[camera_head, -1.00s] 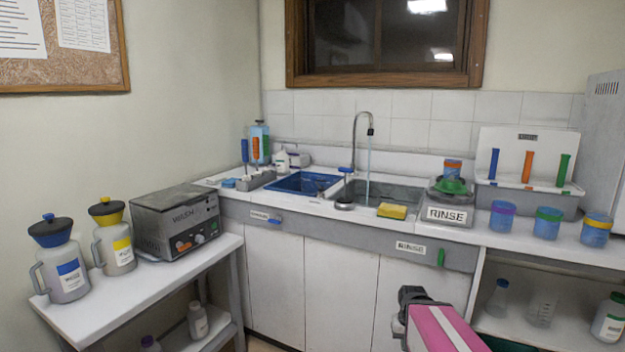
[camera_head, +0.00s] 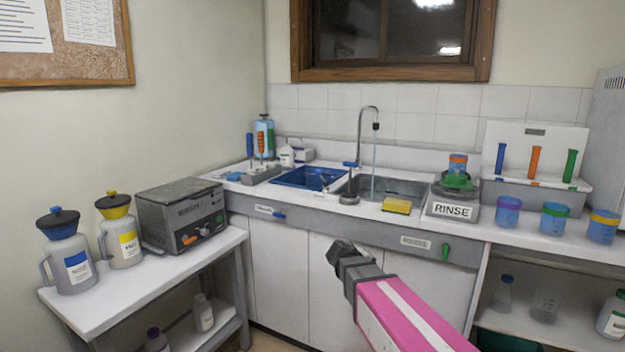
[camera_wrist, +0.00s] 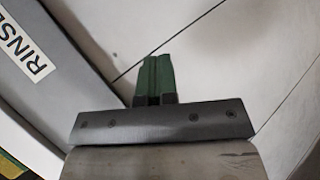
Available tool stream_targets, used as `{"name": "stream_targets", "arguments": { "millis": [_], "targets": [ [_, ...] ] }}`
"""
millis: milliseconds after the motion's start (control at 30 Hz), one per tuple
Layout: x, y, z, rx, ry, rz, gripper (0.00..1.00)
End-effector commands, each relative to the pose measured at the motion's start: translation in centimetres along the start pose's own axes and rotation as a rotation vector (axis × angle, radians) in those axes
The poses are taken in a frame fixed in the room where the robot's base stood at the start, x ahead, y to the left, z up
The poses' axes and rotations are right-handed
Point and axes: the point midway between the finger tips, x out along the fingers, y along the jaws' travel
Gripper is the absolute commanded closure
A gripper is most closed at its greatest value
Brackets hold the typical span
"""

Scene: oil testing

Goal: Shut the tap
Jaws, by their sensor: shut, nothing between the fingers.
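The tap (camera_head: 360,135) is a tall curved metal spout at the back of the sink. A thin stream of water (camera_head: 374,160) runs from it into the grey right basin (camera_head: 405,187). A blue-topped lever (camera_head: 350,164) stands on a round metal base at the front left of that basin. My gripper (camera_head: 340,250) is in front of the cabinet doors, lower than the counter edge and apart from the tap. In the wrist view its dark green fingers (camera_wrist: 156,75) are together and empty. The tap does not show in the wrist view.
A yellow sponge (camera_head: 397,205) lies on the counter front edge. A grey RINSE box (camera_head: 453,205) stands right of the sink. A green handle (camera_head: 446,252) sticks out from the front panel. A side table (camera_head: 150,290) with jugs and a grey machine (camera_head: 183,215) stands left.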

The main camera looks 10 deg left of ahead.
Motion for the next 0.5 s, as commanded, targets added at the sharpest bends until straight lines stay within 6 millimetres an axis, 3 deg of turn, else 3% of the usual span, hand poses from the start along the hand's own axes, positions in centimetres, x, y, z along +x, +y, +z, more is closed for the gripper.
{"name": "stream_targets", "arguments": {
  "millis": [33, 100, 267, 500],
  "targets": [
    [-1.6, 0.4, -2.2, -0.021, 0.035, 0.056, 1.00],
    [-3.7, 1.1, -4.4, -0.047, 0.077, 0.137, 1.00],
    [-9.5, 2.3, -9.4, -0.095, 0.180, 0.321, 1.00],
    [-20.1, 3.6, -15.9, -0.138, 0.339, 0.593, 1.00]
  ]
}}
